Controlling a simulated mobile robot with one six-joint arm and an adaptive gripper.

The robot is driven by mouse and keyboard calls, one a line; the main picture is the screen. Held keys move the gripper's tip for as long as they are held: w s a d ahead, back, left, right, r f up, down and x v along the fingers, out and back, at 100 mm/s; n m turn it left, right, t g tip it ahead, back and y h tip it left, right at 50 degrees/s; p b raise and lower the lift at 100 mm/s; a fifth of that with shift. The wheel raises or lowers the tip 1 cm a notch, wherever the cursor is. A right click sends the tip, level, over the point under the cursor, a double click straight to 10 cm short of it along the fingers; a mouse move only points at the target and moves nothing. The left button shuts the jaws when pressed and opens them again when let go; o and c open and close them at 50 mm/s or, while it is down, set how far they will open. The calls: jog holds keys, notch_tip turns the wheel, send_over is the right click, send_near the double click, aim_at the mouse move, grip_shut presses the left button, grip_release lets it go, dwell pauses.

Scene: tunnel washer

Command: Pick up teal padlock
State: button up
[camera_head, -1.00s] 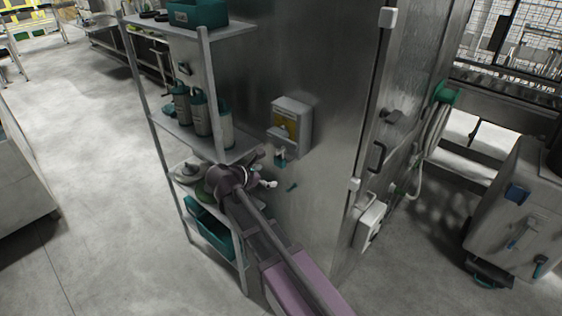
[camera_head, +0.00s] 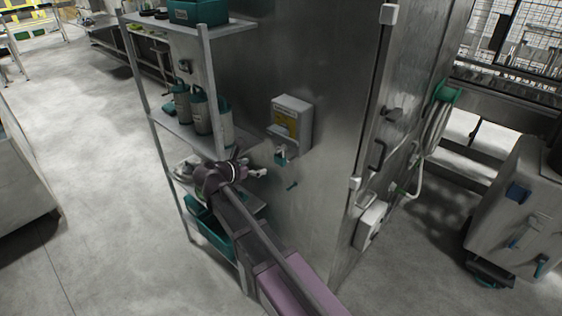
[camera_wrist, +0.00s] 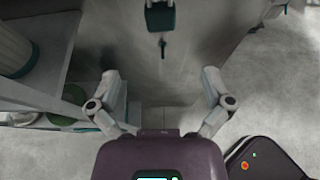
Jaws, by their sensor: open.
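The teal padlock (camera_head: 281,157) hangs at the lower front of a small white and yellow wall box (camera_head: 305,122). In the wrist view the padlock (camera_wrist: 160,14) is at the top edge, partly cut off. My gripper (camera_head: 250,163) is to the left of the padlock in the head view, apart from it. In the wrist view my gripper (camera_wrist: 161,77) is open, with its two fingers spread wide and nothing between them. The padlock lies ahead of the fingertips, roughly centred between them.
A small dark teal item (camera_head: 292,186) is on the steel wall (camera_head: 320,190) below the padlock. A metal shelf rack (camera_head: 207,100) with bottles (camera_head: 200,112) and teal bins (camera_head: 197,12) stands close on the left. Floor is clear farther left.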

aim_at(278, 161)
jog(key=b+x, duration=0.2)
jog(key=x, duration=0.4)
jog(key=shift+w+d+f, duration=0.15)
jog(key=shift+w+d, duration=0.05)
jog(key=shift+b+x, duration=1)
jog(key=shift+x, duration=1.6)
jog(key=c, duration=1.2)
